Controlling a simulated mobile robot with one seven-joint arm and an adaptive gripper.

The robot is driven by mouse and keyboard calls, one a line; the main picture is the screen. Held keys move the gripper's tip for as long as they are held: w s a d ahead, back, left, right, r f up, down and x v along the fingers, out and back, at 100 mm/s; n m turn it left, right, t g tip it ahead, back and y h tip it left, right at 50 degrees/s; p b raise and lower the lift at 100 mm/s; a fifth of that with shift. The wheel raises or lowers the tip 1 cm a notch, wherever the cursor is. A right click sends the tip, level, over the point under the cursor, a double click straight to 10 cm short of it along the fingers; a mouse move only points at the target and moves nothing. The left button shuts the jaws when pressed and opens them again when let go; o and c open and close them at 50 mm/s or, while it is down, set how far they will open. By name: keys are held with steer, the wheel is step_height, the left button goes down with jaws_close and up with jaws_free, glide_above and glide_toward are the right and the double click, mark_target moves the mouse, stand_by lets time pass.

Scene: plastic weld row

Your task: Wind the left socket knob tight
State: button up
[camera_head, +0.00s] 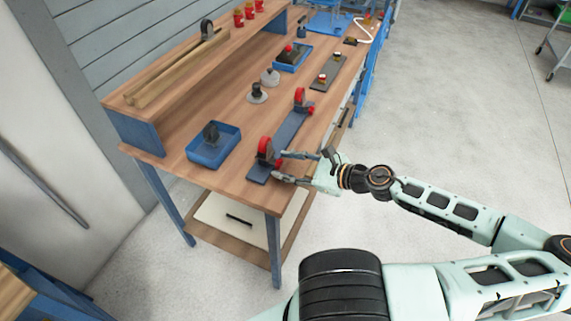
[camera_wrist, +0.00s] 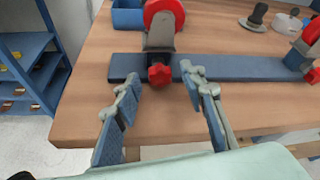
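A long blue-grey base plate (camera_head: 290,131) lies along the front edge of the wooden bench and carries two upright sockets with red rings. The left socket (camera_head: 264,150) also shows in the wrist view (camera_wrist: 163,14), with its red knob (camera_wrist: 160,74) low on the side facing me. The right socket (camera_head: 299,97) has its own red knob (camera_wrist: 313,75). My gripper (camera_head: 280,166) is open in front of the left socket. In the wrist view its fingertips (camera_wrist: 160,83) are on either side of the left knob, with a gap on each side. Exact depth is hard to tell.
A blue tray (camera_head: 225,150) with a dark part sits left of the plate. Two grey round-based parts (camera_head: 257,96) (camera_head: 269,78) stand behind it. A raised shelf (camera_head: 150,112) runs along the wall side. Open floor lies to the right of the bench.

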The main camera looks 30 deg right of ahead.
steer(key=shift+w, duration=0.15)
jaws_close()
steer(key=shift+m+p, duration=0.3)
steer(key=shift+p, duration=0.1)
steer(key=shift+r, duration=0.1)
steer(key=shift+w+m+g+y+p, duration=0.1)
steer(key=shift+m+g+y+p, duration=0.55)
steer(key=shift+m+p, duration=0.25)
steer(key=m+y, duration=0.1)
steer(key=m, duration=0.1)
steer(key=m+g+y+p, duration=0.1)
steer(key=shift+w+d+m, duration=0.1)
steer(key=shift+d+m, duration=0.1)
steer(key=shift+m, duration=0.2)
steer(key=shift+g+y, duration=0.25)
